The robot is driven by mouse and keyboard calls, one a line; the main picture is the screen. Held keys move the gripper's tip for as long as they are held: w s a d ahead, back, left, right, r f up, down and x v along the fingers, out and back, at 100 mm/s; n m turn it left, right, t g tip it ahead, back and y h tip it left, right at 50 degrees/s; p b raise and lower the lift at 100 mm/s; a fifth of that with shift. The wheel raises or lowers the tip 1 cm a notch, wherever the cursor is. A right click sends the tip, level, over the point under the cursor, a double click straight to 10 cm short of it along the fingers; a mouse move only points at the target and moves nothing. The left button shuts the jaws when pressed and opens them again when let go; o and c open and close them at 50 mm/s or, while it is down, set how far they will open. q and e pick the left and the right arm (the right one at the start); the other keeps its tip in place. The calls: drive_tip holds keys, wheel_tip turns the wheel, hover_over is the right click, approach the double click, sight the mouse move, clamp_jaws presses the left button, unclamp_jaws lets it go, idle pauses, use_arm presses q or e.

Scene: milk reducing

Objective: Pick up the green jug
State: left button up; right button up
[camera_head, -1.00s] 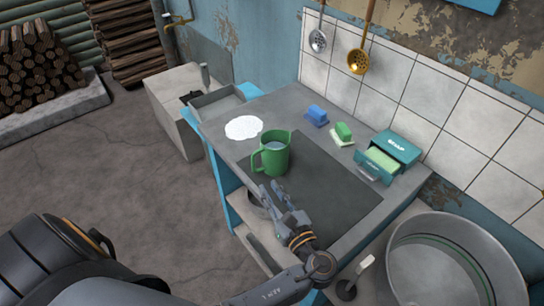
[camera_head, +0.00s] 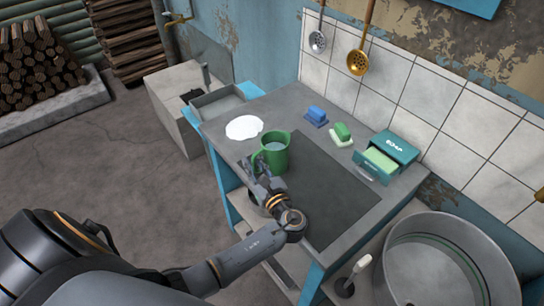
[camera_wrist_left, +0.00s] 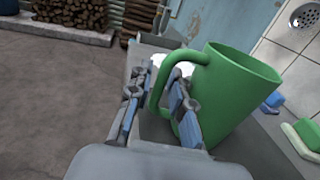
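The green jug (camera_head: 276,154) stands upright on the grey worktop, with pale liquid inside. Its handle points toward the front left. My left gripper (camera_head: 259,173) is at the handle side of the jug, low over the worktop's front edge. In the left wrist view the jug (camera_wrist_left: 228,95) fills the right half. There the left gripper (camera_wrist_left: 156,92) has its fingers spread, one on each side of the handle (camera_wrist_left: 164,82). A gap shows between the left finger and the handle. The right finger lies between the handle and the jug's body. My right gripper is not in view.
A white round patch (camera_head: 244,127) lies left of the jug. A blue sponge (camera_head: 317,114), a green sponge (camera_head: 342,131) and a teal box (camera_head: 394,148) stand along the tiled wall. A large metal tub (camera_head: 440,265) is at lower right. The worktop right of the jug is clear.

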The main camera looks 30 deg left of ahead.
use_arm(q)
clamp_jaws()
drive_tip(key=shift+r, duration=0.2)
